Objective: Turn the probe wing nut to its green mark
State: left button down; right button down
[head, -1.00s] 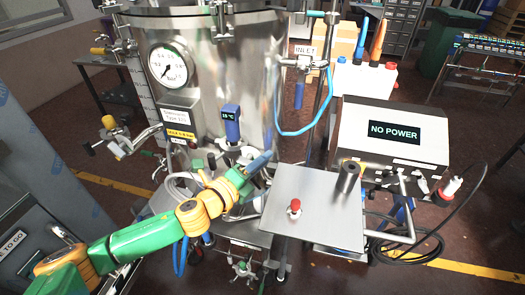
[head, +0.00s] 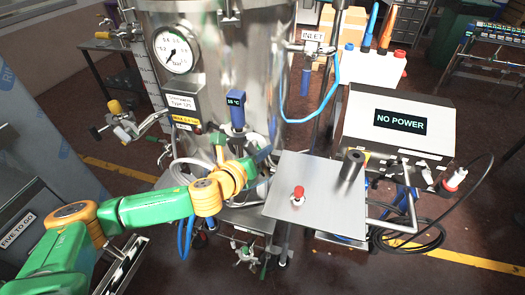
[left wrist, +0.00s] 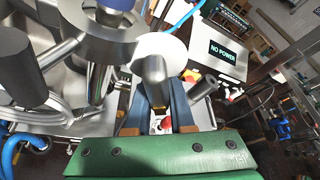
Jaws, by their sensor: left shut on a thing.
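The blue probe (head: 236,110) with a small temperature display stands upright low on the front of the steel vessel (head: 240,55). My left gripper (head: 263,155) is just below and to the right of it. In the left wrist view my left gripper (left wrist: 158,105) is shut on a grey metal piece (left wrist: 153,72), which looks like the probe wing nut, in front of a round white disc (left wrist: 160,47). The wings' outline is largely hidden by the fingers. I cannot make out the green mark. My right gripper is in neither view.
A steel plate (head: 320,205) with a red-topped knob (head: 298,192) lies close right of the gripper. A box reading NO POWER (head: 400,120) stands further right. A pressure gauge (head: 175,49), a blue hose (head: 310,118) and pipe fittings surround the vessel.

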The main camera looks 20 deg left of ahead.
pick_arm(q)
jog(key=shift+r, duration=0.15)
dwell(0.3)
jog(key=c, duration=1.2)
grip_release()
jog(key=shift+o, duration=0.7)
jog(key=shift+w, duration=0.15)
jog(key=b+v, duration=0.1)
jog(key=v, duration=0.6)
